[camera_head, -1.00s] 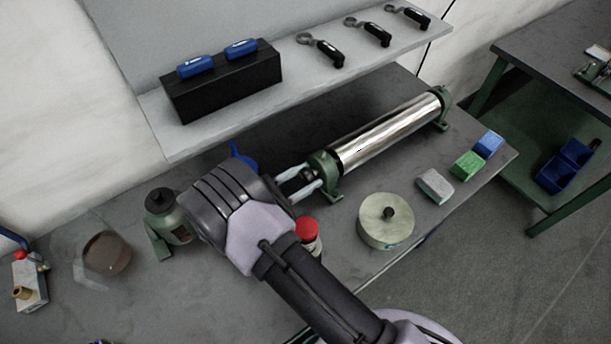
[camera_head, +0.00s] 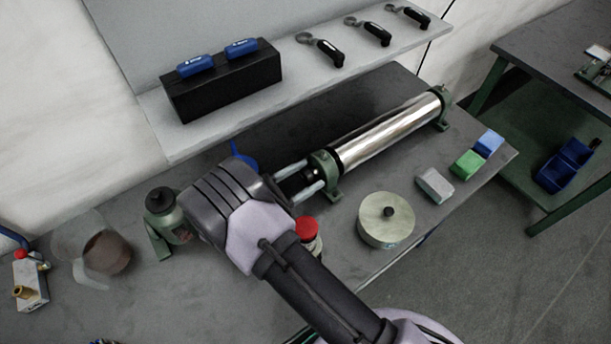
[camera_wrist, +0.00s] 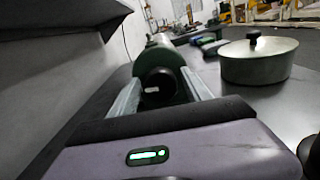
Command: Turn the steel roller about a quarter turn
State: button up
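The steel roller (camera_head: 388,134) is a long shiny cylinder lying between two green bearing stands at the back of the bench. My gripper (camera_head: 314,178) is at its near left end. In the wrist view, my gripper's two pale fingers (camera_wrist: 158,92) stand apart on either side of a dark round shaft end (camera_wrist: 153,89). Gaps show between the fingers and the shaft end, so the gripper looks open. The near green bearing stand (camera_head: 328,173) is just beyond the fingertips. In the wrist view it hides most of the roller.
A round lidded tin (camera_head: 386,222) stands in front of the roller, with grey, green and blue blocks (camera_head: 467,164) to its right. A red-capped jar (camera_head: 307,230) is close beside my arm. A shelf (camera_head: 300,75) with a black box overhangs the back.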

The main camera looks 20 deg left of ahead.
jog(key=p+v, duration=0.1)
jog(key=v, duration=1.1)
